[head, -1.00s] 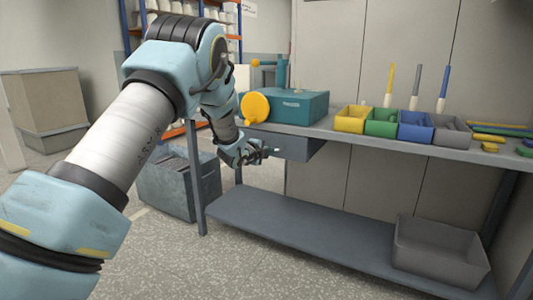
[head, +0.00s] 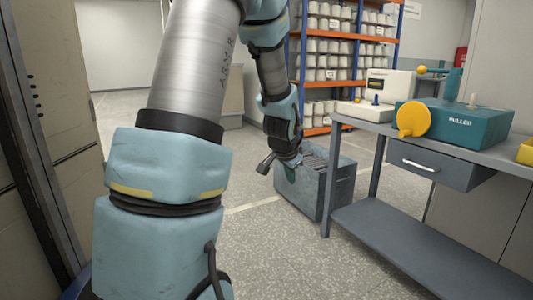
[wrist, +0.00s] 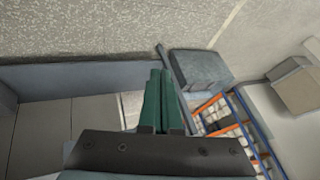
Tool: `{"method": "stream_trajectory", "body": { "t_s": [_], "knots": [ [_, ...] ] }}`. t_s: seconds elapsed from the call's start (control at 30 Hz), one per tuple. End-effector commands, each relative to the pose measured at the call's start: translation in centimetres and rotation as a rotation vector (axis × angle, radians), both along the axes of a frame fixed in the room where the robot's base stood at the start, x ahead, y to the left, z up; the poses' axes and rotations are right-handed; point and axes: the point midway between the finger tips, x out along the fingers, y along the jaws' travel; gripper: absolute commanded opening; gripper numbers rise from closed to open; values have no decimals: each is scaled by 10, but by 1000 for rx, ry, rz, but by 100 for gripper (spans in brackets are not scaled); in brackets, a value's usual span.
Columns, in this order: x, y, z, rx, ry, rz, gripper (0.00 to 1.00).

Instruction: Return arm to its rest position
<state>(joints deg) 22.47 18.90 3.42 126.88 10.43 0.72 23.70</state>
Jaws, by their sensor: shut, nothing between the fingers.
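My arm hangs out in front in the head view, with its light blue and grey links crossing the left and middle. My gripper (head: 290,174) is at its lower end, pointing down, in front of a grey-blue bin on the floor. In the wrist view my gripper (wrist: 158,98) shows two teal fingers lying together, with nothing seen between them. It is apart from the workbench (head: 372,125).
The grey-blue bin (head: 322,190) stands close behind my gripper. A teal machine (head: 455,122) with a yellow disc and a drawer (head: 435,165) are at the bench, right. A shelf rack (head: 340,65) stands behind. A cabinet edge (head: 50,120) is close on the left. Speckled floor lies open between.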

Motion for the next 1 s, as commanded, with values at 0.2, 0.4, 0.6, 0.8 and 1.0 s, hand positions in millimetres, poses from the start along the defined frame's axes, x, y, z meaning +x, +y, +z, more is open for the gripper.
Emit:
{"method": "stream_trajectory", "body": {
  "t_s": [0.2,0.4,0.6,0.8,1.0],
  "knots": [
    [-95,90,-5,-81,255,422,0],
    [-174,130,-9,-129,425,713,0],
    [-198,138,25,-141,479,802,0],
    [-197,138,70,-141,477,798,0],
    [-197,137,132,-141,476,797,0]
  ]
}}
